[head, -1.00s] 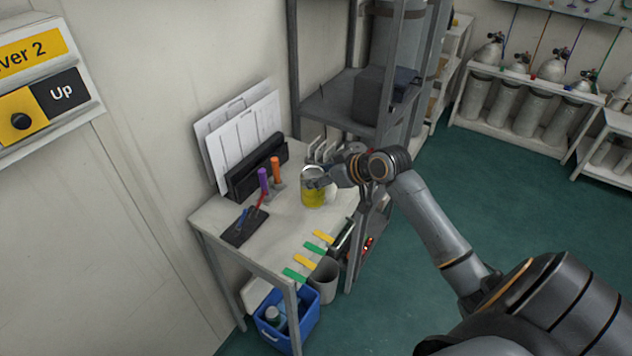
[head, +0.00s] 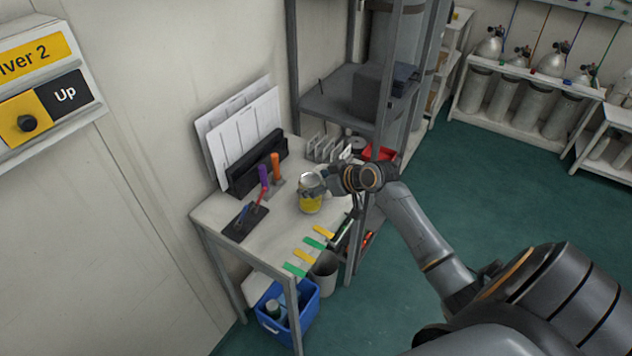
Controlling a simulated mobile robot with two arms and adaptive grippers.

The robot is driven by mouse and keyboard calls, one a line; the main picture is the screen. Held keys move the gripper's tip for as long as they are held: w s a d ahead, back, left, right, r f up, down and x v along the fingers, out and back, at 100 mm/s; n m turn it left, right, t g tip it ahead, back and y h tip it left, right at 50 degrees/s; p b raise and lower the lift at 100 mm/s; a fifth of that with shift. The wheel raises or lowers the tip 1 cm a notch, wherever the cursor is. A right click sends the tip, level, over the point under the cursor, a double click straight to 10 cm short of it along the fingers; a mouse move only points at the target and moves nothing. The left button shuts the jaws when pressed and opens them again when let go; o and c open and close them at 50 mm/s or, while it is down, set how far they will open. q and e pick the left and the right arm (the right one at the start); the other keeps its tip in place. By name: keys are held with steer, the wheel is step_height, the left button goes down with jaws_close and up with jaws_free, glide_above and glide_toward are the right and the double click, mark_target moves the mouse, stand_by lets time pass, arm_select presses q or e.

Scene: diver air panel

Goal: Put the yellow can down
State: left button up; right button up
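A yellow can (head: 311,204) with a pale metal top is upright at the right part of the white table (head: 270,238). My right gripper (head: 312,186) reaches in from the right, with its fingers at the can's upper side. It appears shut on the can; the far finger is mostly hidden. The can's base looks at or very close to the tabletop, and I cannot tell whether it touches. My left gripper is not in view.
Green and yellow strips (head: 304,256) lie along the front edge. A black file holder (head: 256,165) stands behind. A shelf post (head: 384,90) rises near my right arm.

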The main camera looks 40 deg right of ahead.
steer(key=shift+r, duration=0.2)
steer(key=shift+s+d, duration=0.1)
steer(key=shift+s, duration=0.15)
steer(key=b+v, duration=0.2)
steer(key=v, duration=0.9)
steer(key=s+d+f+m+g+h, duration=0.15)
steer(key=s+f, duration=0.35)
steer(key=f, duration=1.2)
steer(key=s+f+m+g+h, duration=0.25)
steer(key=s+f, duration=0.25)
steer(key=f, duration=1.2)
steer(key=s+a+f+n+g, duration=0.1)
steer(key=s+a+f, duration=0.5)
steer(key=s, duration=0.4)
steer(key=s+a+f+n+g+y, duration=0.1)
steer(key=s+a+f+g, duration=0.1)
steer(key=s+a+f, duration=0.4)
steer(key=s+a+f+n+g, duration=0.1)
steer(key=s+a+f, duration=0.5)
steer(key=s, duration=0.9)
step_height(320, 180, down, 4)
steer(key=shift+a+r+n+g, duration=0.1)
steer(key=shift+a+n+g, duration=0.25)
steer(key=shift+g, duration=0.25)
